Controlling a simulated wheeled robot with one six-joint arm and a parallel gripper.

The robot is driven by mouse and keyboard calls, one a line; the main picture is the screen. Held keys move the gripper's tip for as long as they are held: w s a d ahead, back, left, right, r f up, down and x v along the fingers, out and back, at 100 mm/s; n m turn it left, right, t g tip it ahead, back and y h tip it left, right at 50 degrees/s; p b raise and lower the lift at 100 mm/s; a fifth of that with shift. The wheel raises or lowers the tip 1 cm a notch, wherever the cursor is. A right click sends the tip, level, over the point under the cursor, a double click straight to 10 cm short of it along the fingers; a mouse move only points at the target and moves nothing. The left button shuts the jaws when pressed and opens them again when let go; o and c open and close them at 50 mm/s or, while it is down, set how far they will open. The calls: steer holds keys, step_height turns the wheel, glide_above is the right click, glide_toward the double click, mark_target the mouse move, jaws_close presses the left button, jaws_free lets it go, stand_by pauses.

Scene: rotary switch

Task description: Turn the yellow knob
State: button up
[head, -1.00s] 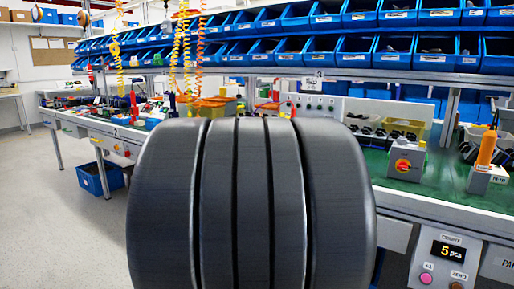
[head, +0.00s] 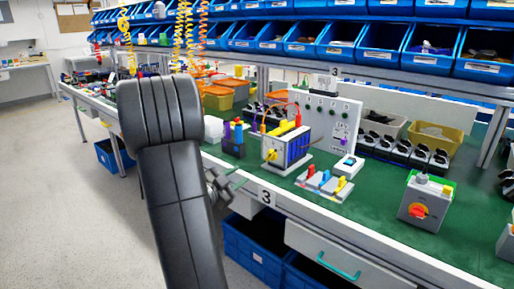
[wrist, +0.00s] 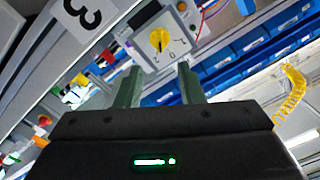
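The yellow knob (wrist: 159,40) sits on a pale panel with number marks around it, ahead of my gripper in the wrist view. In the head view the yellow knob (head: 271,155) is small, on the front of a box (head: 287,145) standing on the green bench top. My gripper (wrist: 158,84) is open and empty, its two fingers apart, with the knob showing beyond the gap between them. In the head view my gripper (head: 226,184) is at the bench's front edge, left of and lower than the knob, partly hidden by my arm. It does not touch the knob.
A grey box with a red knob (head: 418,211) stands on the bench to the right. Small coloured switches (head: 325,184) are right of the knob's box. Blue bins (head: 385,46) line the shelves above. Blue crates (head: 255,245) stand under the bench. Floor at left is clear.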

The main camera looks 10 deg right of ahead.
mark_target(268, 158)
steer(key=shift+g, duration=0.3)
steer(key=x, duration=0.4)
steer(key=b+x, duration=0.1)
steer(key=x, duration=0.8)
steer(key=shift+w+d+r, duration=0.25)
steer(key=shift+d+r, duration=0.05)
steer(key=shift+r, duration=0.05)
jaws_close()
steer(key=shift+m+b, duration=0.3)
